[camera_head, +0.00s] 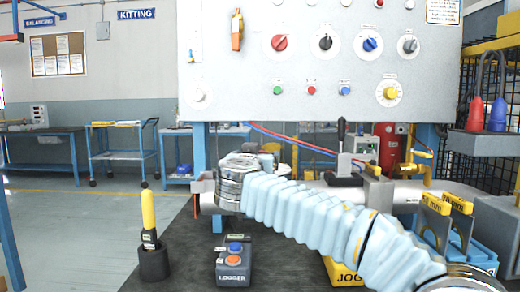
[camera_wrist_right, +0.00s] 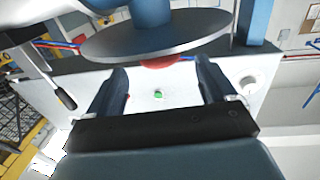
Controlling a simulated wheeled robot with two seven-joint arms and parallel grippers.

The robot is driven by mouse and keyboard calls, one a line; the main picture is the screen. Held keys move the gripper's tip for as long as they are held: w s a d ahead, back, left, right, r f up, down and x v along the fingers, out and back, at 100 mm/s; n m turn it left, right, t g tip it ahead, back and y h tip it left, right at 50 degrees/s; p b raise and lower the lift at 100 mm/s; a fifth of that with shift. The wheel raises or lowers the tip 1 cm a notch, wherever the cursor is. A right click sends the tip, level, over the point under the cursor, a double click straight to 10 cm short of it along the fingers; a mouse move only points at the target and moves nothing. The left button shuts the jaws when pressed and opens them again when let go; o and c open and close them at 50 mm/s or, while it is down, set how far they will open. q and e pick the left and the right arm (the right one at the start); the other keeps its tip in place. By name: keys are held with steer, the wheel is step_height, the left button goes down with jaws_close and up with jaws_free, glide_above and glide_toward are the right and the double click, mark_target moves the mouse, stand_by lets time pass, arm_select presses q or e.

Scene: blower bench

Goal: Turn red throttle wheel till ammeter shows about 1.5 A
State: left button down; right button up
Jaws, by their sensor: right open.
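My right gripper (camera_wrist_right: 161,68) is open in the right wrist view, its two dark fingers apart with nothing held between them. A red rounded edge (camera_wrist_right: 160,63) shows between the fingertips, mostly hidden behind a wide grey disc (camera_wrist_right: 155,40) on a blue post. I cannot tell whether this red part is the throttle wheel or whether the fingers touch it. In the head view my right arm crosses the bench from the lower right, and its gripper is hidden. No ammeter face can be made out. My left gripper is out of view.
A panel (camera_head: 320,72) with coloured knobs, including a red one (camera_head: 280,43), stands behind the bench. A yellow-handled tool (camera_head: 148,212) stands in a black holder at left. A logger box (camera_head: 233,262) sits in front of my arm. Bare mat (camera_head: 185,250) lies between them.

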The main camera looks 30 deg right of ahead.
steer(key=p+x, duration=0.1)
steer(key=x, duration=0.4)
steer(key=shift+w+d, duration=0.25)
